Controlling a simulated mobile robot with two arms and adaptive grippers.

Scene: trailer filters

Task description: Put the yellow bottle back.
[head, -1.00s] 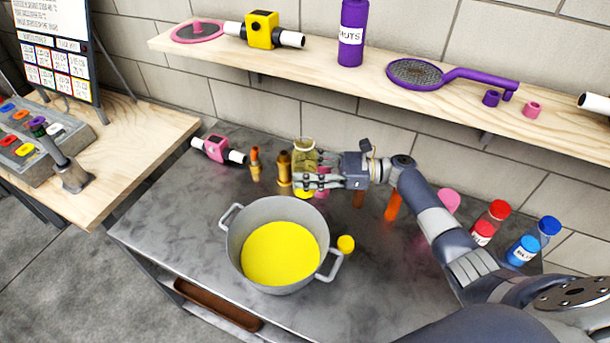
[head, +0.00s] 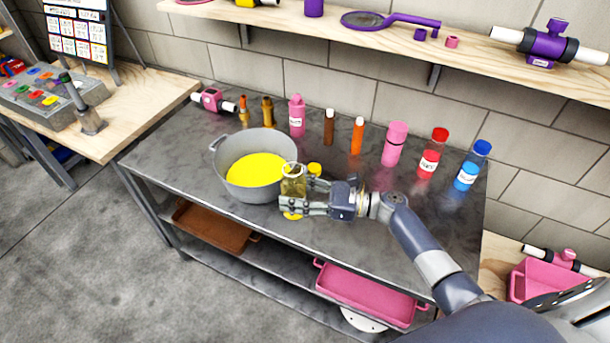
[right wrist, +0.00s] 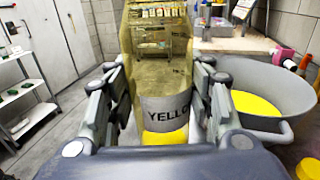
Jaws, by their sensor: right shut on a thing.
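My right gripper (head: 308,197) is shut on the yellow bottle (head: 292,186), a clear yellowish bottle with an open top. In the right wrist view the bottle (right wrist: 162,75) stands between both fingers, with a grey label reading "YELLO" and some yellow at its bottom. In the head view it is in front of the table's front part, just right of the grey pot (head: 232,183), which holds yellow liquid. A small yellow cap (head: 314,169) lies behind the gripper. I cannot tell whether the bottle touches the table. My left gripper is not in view.
Along the back of the metal table (head: 400,235) stand a pink bottle (head: 297,115), brown and orange tubes, a pink cylinder (head: 395,143), a red bottle (head: 432,152) and a blue bottle (head: 472,165). A wooden shelf (head: 480,43) hangs above. The table's right part is largely clear.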

